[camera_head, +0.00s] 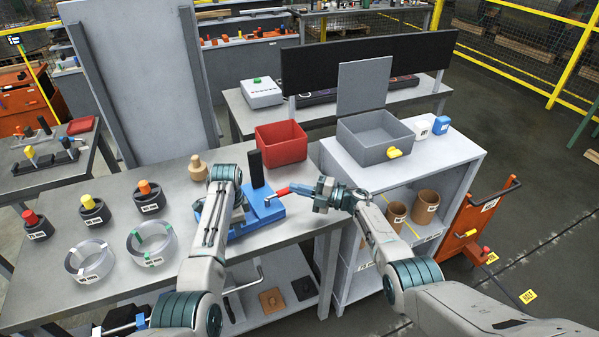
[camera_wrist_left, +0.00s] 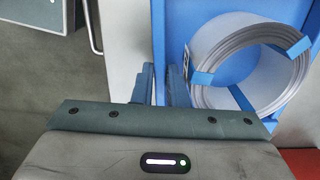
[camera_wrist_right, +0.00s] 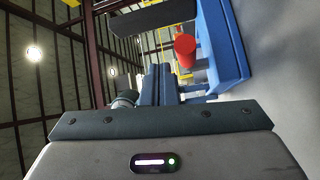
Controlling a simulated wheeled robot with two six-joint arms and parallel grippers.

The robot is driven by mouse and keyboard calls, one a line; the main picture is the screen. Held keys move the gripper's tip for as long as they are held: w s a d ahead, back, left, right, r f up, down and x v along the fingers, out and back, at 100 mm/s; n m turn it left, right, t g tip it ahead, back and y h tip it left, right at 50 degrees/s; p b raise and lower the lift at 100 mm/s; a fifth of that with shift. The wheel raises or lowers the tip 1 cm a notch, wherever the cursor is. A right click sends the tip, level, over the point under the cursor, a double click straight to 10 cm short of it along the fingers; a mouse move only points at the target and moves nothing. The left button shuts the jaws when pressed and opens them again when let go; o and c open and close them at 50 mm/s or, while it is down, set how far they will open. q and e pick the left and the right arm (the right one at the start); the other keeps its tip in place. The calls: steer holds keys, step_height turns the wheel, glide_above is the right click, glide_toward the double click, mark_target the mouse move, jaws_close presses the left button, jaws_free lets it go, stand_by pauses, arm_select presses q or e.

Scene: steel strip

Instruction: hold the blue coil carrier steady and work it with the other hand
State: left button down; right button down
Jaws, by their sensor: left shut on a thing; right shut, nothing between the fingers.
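The blue coil carrier (camera_head: 270,212) stands on the steel bench near its right edge, with a black upright block (camera_head: 257,168) at its back. A red grip (camera_head: 283,190) sticks out toward its right side. In the left wrist view, a pale strip coil (camera_wrist_left: 215,40) with blue straps lies in the carrier. My left gripper (camera_wrist_left: 167,82) is shut on the carrier's blue edge; in the head view my left arm hides the contact. My right gripper (camera_head: 298,189) is shut and empty, its tips close to the red grip (camera_wrist_right: 185,48); I cannot tell whether they touch.
A red bin (camera_head: 281,143) and a wooden peg piece (camera_head: 198,168) stand behind the carrier. Two strip rings (camera_head: 152,244) and several capped weights (camera_head: 94,209) occupy the bench's left. A grey bin (camera_head: 350,142) tops the white shelf (camera_head: 460,150) at right.

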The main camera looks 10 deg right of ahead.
arm_select(q)
steer(key=shift+f, duration=0.1)
arm_select(e)
step_height(320, 180, up, 8)
steer(key=shift+d+f, duration=0.15)
steer(key=shift+f, duration=0.1)
steer(key=v, duration=1.2)
steer(key=shift+s, duration=0.1)
arm_select(q)
steer(key=c, duration=1.4)
jaws_free()
steer(key=shift+o, duration=0.2)
